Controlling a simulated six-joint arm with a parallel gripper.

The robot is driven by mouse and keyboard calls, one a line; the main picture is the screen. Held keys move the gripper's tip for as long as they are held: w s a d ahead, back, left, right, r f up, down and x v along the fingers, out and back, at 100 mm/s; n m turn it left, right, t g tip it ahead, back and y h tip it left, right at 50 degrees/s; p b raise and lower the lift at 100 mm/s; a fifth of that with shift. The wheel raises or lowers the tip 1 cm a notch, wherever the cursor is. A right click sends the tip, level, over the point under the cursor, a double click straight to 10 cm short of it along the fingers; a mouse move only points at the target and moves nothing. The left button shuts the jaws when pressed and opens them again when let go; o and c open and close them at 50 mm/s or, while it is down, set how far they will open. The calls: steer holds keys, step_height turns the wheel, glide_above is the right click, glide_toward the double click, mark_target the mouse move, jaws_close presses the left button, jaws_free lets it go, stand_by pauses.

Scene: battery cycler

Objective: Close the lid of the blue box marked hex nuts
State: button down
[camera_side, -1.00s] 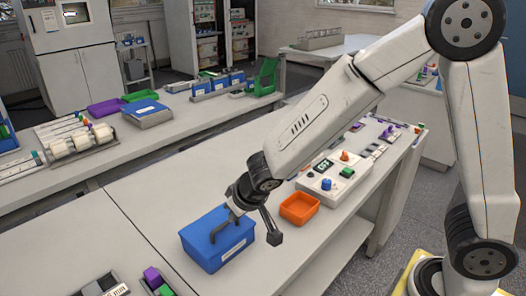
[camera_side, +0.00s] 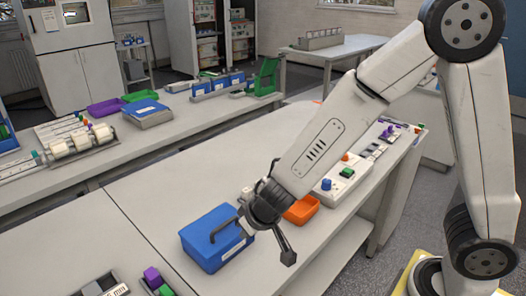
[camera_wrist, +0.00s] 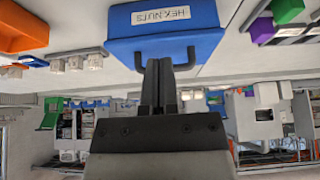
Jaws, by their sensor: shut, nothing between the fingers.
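The blue box (camera_side: 212,250) stands on the front bench in the side view, with a dark handle (camera_side: 213,234) on it. Its lid (camera_side: 207,228) looks down on the box. In the wrist view the box (camera_wrist: 165,48) shows upside down at the top, with a white HEX NUTS label (camera_wrist: 160,15). My gripper (camera_side: 243,213) is just right of the box in the side view. Its fingers (camera_wrist: 158,66) are together and empty in the wrist view, overlapping the box's edge near the handle. I cannot tell whether they touch it.
An orange tray (camera_side: 301,211) lies right of my gripper, with a white button panel (camera_side: 335,182) behind it. Small trays with purple and green parts (camera_side: 155,280) stand at the front left.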

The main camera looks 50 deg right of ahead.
steer(key=shift+s+f, duration=0.85)
steer(key=shift+s, duration=0.2)
steer(key=shift+d, duration=0.1)
steer(key=s+d+r+g, duration=0.3)
steer(key=s+d, duration=0.4)
steer(key=d, duration=0.4)
steer(key=shift+s+d+r, duration=0.3)
steer(key=shift+s+d, duration=0.05)
stand_by(0.4)
stand_by(0.5)
